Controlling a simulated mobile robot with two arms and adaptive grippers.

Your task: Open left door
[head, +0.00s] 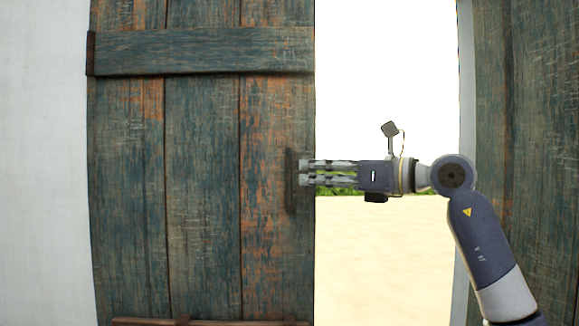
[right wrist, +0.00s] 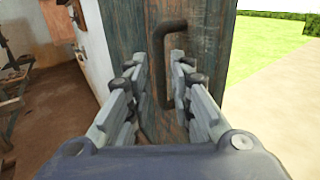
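The left door (head: 200,130) is weathered blue-green planks with orange wear, filling the left half of the head view. A dark vertical handle (head: 290,182) sits near its right edge. My right gripper (head: 303,173) reaches in from the right, its fingertips at the handle. In the right wrist view the fingers (right wrist: 160,75) are spread apart, with the dark bar handle (right wrist: 170,65) showing between and just beyond them on the door (right wrist: 205,40). I cannot tell whether they touch it. My left gripper is out of view.
A second weathered door panel (head: 535,130) stands at the right behind my right arm. Between the doors is a bright opening onto pale ground (head: 385,255). A white wall (head: 45,160) is at the left. The right wrist view shows a brown-floored room with wooden frames (right wrist: 15,85).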

